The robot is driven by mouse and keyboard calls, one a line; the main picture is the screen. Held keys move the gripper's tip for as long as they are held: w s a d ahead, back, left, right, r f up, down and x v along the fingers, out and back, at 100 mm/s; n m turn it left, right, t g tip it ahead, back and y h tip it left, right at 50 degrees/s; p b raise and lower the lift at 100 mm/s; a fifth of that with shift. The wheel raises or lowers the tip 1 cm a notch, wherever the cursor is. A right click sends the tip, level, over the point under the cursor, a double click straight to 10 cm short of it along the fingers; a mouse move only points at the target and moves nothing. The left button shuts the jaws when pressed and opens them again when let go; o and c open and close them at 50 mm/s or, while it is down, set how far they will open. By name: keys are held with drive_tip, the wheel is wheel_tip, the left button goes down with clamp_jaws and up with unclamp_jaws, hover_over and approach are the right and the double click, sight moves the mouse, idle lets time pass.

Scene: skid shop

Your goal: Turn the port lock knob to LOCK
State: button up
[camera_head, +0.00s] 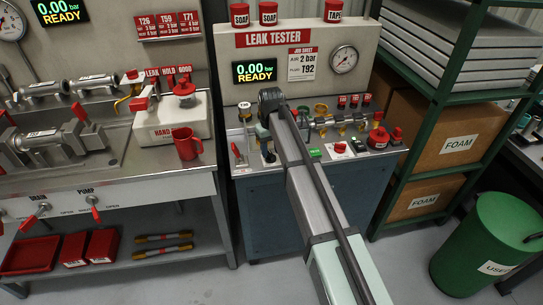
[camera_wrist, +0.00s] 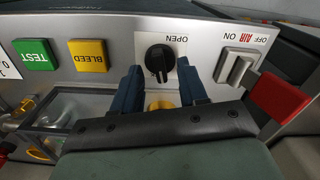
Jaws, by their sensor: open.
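In the wrist view, a round black knob (camera_wrist: 160,60) with a raised grip bar sits on a white label plate. The word OPEN shows upside down beside it; I see no LOCK word. My gripper (camera_wrist: 161,76) is open, its two dark blue fingers apart below the knob in the picture. The knob lies just beyond the gap between the fingertips, and I cannot tell if they touch it. In the head view, my arm reaches over the leak tester bench (camera_head: 262,168) and hides most of the gripper and the panel near it.
In the wrist view, a yellow BLEED button (camera_wrist: 88,55) and a green TEST button (camera_wrist: 36,53) are left of the knob. An AIR switch (camera_wrist: 235,68) and a red handle (camera_wrist: 280,95) are right. In the head view, a green shelf rack (camera_head: 432,110) stands right of the bench.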

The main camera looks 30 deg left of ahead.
sight(271, 153)
drive_tip(key=shift+r, duration=2.55)
